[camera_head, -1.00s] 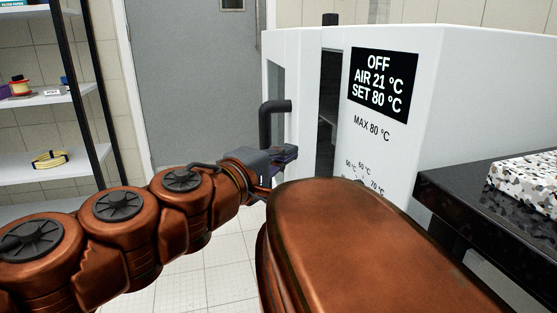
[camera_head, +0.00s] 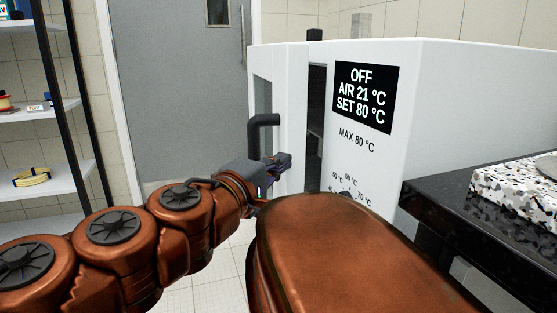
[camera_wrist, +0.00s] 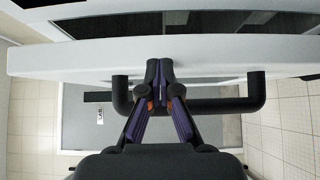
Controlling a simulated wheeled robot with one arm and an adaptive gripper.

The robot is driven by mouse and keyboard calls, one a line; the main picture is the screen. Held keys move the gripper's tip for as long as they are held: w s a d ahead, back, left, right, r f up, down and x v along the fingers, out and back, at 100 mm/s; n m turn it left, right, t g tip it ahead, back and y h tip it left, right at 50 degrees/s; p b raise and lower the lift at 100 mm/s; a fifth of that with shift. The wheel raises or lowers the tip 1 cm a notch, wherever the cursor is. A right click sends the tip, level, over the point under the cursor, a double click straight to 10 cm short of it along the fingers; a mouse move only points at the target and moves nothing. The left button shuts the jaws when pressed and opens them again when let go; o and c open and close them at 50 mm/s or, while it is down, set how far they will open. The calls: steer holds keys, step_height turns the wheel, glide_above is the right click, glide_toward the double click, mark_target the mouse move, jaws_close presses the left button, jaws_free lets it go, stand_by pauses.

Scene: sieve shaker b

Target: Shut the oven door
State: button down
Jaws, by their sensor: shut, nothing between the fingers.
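The white oven (camera_head: 385,150) stands right of centre in the head view, its display reading OFF, AIR 21 °C, SET 80 °C. Its white door (camera_head: 290,100) is ajar, with a dark gap between door and body. The door has a window and a dark bar handle (camera_head: 256,130). My gripper (camera_head: 284,161) is at the door's outer face, just below the handle in the head view. In the wrist view the shut, empty fingers (camera_wrist: 159,70) reach past the handle (camera_wrist: 225,104) to the door's edge (camera_wrist: 90,60). I cannot tell whether they touch the door.
A black countertop (camera_head: 440,205) with a speckled slab (camera_head: 520,190) lies at the right. A grey room door (camera_head: 180,90) is behind. Pale floor tiles show below my arm.

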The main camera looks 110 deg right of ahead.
mark_target(286, 103)
steer(key=shift+r, duration=0.15)
steer(key=shift+d+r, duration=0.1)
steer(key=shift+r, duration=4.7)
